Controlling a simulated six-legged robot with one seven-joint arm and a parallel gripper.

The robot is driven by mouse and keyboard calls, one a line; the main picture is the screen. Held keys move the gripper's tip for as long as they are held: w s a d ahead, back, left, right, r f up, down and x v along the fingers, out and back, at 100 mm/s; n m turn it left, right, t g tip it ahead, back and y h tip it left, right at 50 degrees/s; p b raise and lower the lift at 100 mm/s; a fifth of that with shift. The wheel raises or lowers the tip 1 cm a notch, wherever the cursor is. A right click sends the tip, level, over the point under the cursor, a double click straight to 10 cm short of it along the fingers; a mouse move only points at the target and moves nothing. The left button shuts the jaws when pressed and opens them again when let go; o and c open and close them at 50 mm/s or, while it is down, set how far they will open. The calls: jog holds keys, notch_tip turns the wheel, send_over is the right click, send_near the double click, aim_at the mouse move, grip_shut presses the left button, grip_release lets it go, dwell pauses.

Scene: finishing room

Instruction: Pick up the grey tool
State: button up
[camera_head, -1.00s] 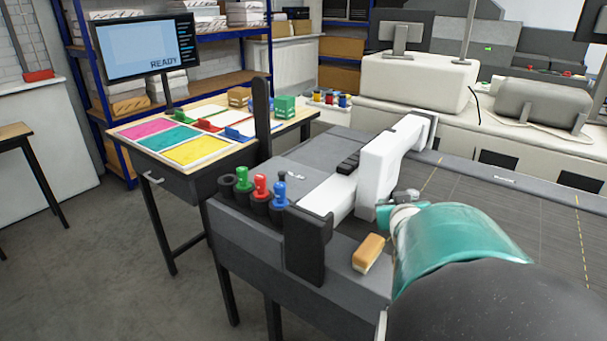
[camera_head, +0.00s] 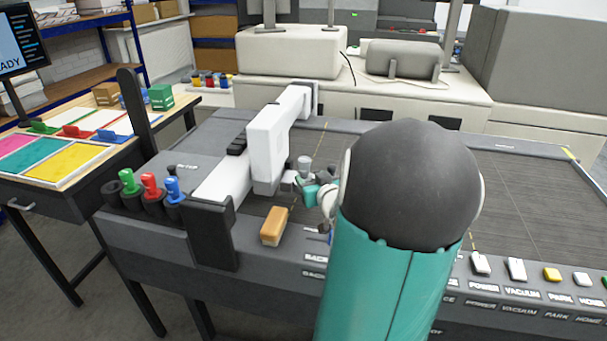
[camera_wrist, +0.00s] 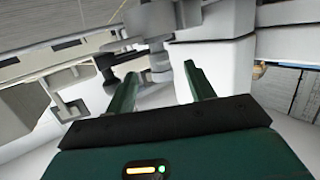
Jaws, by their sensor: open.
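A grey tool (camera_head: 305,164) with a rounded top stands at the white carriage of the cutting machine, on its right side. In the wrist view, a light grey cylinder with a wider collar, which looks like the same tool (camera_wrist: 153,22), is ahead of the gap between my fingers. My gripper (camera_wrist: 160,82) is open and nothing is between its two green fingers. In the head view my gripper (camera_head: 307,188) is close to the tool and partly hidden by my arm. I cannot tell whether a finger touches the tool.
The white gantry (camera_head: 268,150) stands close beside my gripper. Green (camera_head: 130,182), red (camera_head: 151,186) and blue (camera_head: 173,189) tools stand in dark holders, with an empty holder (camera_head: 111,192) at the left. A wooden-topped block (camera_head: 274,226) lies on the machine's edge.

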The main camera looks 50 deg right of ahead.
aim_at(306, 171)
jog(key=shift+x, duration=3.6)
jog(key=shift+r, duration=0.2)
jog(key=shift+c, duration=0.2)
jog(key=c, duration=1)
